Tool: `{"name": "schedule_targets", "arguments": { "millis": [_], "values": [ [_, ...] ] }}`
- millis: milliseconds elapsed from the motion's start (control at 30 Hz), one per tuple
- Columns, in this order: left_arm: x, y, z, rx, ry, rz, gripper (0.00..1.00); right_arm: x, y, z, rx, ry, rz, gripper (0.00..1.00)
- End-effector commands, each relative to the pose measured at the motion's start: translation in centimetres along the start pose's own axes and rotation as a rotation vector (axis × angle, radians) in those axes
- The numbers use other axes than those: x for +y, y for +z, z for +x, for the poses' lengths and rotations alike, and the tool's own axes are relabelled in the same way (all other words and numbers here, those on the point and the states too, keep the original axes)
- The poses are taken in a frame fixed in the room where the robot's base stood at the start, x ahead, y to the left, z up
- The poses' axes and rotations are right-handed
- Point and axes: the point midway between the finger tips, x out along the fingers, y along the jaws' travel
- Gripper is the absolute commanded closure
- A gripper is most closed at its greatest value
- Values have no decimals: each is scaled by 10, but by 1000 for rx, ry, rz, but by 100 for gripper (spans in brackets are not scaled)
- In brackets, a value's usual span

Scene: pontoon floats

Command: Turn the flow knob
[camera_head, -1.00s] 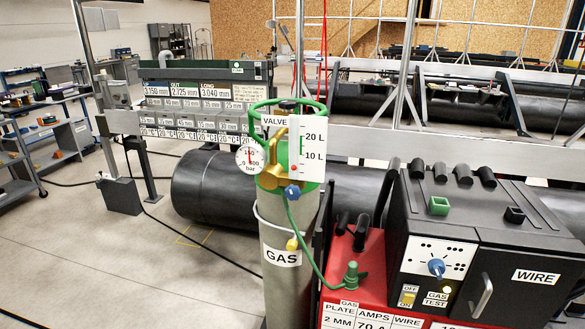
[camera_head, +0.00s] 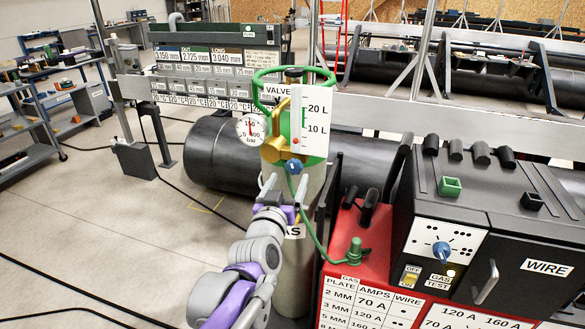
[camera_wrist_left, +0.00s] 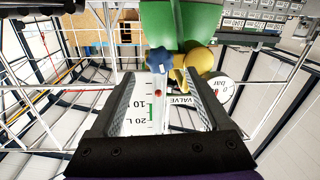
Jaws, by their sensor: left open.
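The blue flow knob (camera_head: 293,167) sits below the brass regulator (camera_head: 279,146) on the gas cylinder (camera_head: 303,229). Beside it is the white flow scale (camera_head: 315,124) marked 10 L and 20 L, with a red ball low in its tube. My left gripper (camera_head: 284,184) is in front of the cylinder, just below the knob, with its fingers pointing up and away. In the left wrist view the fingers (camera_wrist_left: 159,75) are open and empty. The flow knob also shows there (camera_wrist_left: 159,60), in line with the gap, just past the fingertips. My right gripper is not in view.
A round gauge (camera_head: 251,129) sticks out left of the regulator. A green hose runs down to the red cart (camera_head: 348,237) at the right. The welding machine (camera_head: 441,275) there has its own blue dial. Floor at the left is mostly open.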

Motion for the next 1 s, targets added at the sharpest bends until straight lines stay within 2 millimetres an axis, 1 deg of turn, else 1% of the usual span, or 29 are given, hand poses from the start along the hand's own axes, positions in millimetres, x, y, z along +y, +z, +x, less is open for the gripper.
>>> {"name": "schedule_targets", "arguments": {
  "millis": [33,100,300,433,700,733,767,800,867,1000],
  "values": [
    [0,-2,11,1,0,1,19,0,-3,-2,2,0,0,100],
    [0,-2,22,0,0,2,19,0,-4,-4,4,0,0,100],
    [0,-1,46,-1,0,0,19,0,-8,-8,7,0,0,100],
    [0,0,53,-1,0,0,19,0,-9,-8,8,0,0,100],
    [0,0,54,-2,0,0,19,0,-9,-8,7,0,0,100],
    [0,0,54,-2,0,1,21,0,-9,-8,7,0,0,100],
    [0,0,54,-2,0,1,26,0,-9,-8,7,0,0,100],
    [0,0,54,-2,0,1,33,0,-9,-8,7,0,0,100],
    [0,0,54,-2,0,1,44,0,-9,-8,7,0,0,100],
    [0,0,54,-1,0,1,69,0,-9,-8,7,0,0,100]
  ]
}}
